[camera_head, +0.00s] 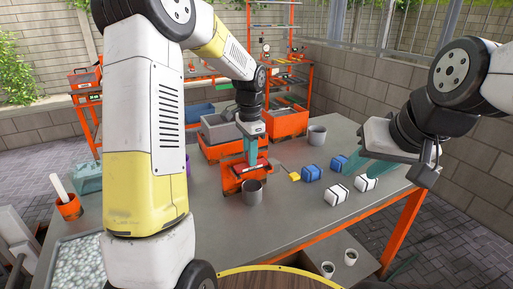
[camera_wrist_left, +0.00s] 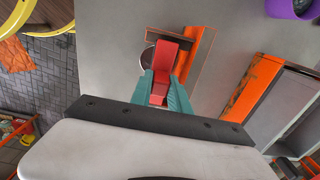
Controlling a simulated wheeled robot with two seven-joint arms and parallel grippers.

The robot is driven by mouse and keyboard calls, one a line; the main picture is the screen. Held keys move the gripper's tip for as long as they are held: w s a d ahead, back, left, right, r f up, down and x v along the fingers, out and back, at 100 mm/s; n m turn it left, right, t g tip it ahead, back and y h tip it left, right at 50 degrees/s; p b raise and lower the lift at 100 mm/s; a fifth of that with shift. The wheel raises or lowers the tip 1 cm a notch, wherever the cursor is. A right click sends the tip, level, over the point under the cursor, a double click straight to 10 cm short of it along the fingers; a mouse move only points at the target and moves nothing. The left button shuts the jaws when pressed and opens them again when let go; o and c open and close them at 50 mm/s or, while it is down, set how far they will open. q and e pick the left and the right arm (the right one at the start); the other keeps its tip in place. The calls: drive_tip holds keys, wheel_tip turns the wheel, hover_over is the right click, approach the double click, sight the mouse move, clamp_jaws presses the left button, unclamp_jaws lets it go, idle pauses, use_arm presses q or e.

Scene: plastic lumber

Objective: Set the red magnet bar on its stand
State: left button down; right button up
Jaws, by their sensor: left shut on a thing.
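The red magnet bar (camera_wrist_left: 172,58) lies between the teal fingers of my left gripper (camera_wrist_left: 166,88) in the left wrist view. My left gripper is shut on it. In the head view, this gripper (camera_head: 251,152) points down over the orange stand (camera_head: 232,183) on the table. The stand also shows beside the bar in the left wrist view (camera_wrist_left: 204,45). I cannot tell whether the bar touches the stand. My right gripper (camera_head: 368,168) hangs at the table's right side with teal fingers; its opening is unclear.
A grey cup (camera_head: 252,192) stands right in front of the stand. Blue blocks (camera_head: 311,173) and white blocks (camera_head: 336,194) lie to its right, with a small yellow item (camera_head: 294,177). Orange bins (camera_head: 287,123) stand behind. The table's front middle is clear.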

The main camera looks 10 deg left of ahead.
use_arm(q)
drive_tip(key=c, duration=1.2)
unclamp_jaws()
drive_tip(key=shift+o, duration=0.2)
wheel_tip(320, 180, up, 8)
drive_tip(key=shift+f, duration=0.25)
drive_tip(key=shift+r, duration=0.2)
